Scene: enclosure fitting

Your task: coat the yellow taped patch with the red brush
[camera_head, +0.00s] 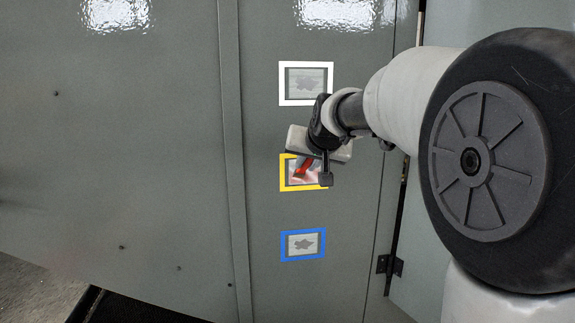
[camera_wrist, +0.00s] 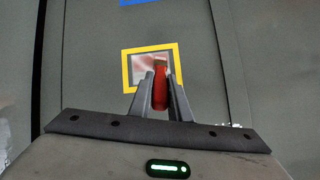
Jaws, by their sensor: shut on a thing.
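The yellow taped patch (camera_head: 283,176) is the middle of three framed patches on a grey metal panel. It also shows in the wrist view (camera_wrist: 127,71). The surface inside its frame looks pale with pinkish-red areas, and part is hidden behind my gripper and the brush. My gripper (camera_head: 319,168) is in front of this patch, shut on the red brush (camera_wrist: 160,88). The brush (camera_head: 303,167) points at the panel, its light-coloured tip over the inside of the yellow frame. I cannot tell for certain whether the tip touches the surface.
A white taped patch (camera_head: 306,101) is above the yellow one and a blue taped patch (camera_head: 303,258) is below it; both hold dark grey blotches. A vertical seam (camera_head: 233,170) runs left of the patches. A dark hinge (camera_head: 390,265) is at lower right.

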